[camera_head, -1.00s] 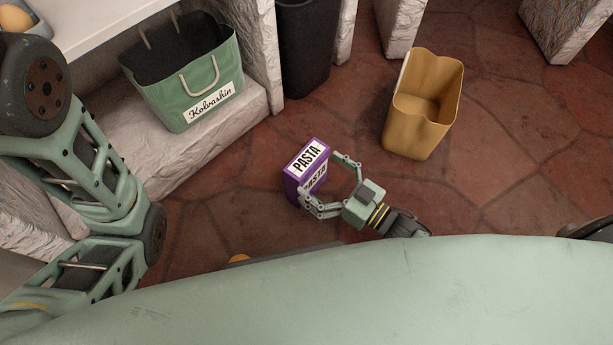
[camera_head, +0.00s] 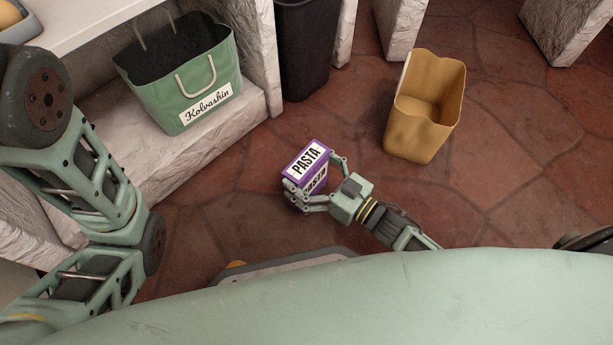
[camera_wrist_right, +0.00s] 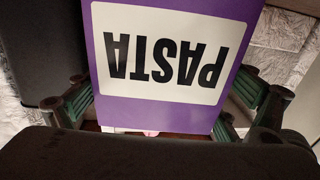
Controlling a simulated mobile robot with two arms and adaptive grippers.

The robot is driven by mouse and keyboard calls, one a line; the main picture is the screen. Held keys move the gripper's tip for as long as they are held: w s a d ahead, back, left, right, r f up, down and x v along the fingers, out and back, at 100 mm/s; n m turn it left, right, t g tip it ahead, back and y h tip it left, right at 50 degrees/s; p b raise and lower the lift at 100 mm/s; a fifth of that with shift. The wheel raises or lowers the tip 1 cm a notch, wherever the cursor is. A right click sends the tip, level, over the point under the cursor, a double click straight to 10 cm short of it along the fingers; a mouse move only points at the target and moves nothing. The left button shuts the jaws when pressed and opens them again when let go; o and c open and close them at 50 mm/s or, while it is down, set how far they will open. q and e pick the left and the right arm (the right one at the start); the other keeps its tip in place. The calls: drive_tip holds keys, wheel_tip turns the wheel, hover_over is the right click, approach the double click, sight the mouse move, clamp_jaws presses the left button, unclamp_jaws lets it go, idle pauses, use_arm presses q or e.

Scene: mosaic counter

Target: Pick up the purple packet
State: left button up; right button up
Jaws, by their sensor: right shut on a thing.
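The purple packet (camera_head: 307,162) is a box with a white label reading PASTA, in the middle of the head view above the tiled floor. My right gripper (camera_head: 314,178) is shut on it, with a finger on either side. In the right wrist view the packet (camera_wrist_right: 168,108) fills the middle, its label upside down, between the two green fingers. I cannot tell whether its base touches the floor. My left arm comes in at the left of the head view; its gripper is not in view.
A green bag (camera_head: 182,92) labelled Kolvashin stands on a stone ledge (camera_head: 150,165) at upper left. A yellow bin (camera_head: 421,125) stands on the floor to the right. A dark bin (camera_head: 303,45) is at the top. The floor between packet and yellow bin is clear.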

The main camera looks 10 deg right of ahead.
drive_tip(key=c, duration=0.3)
drive_tip(key=shift+r, duration=0.1)
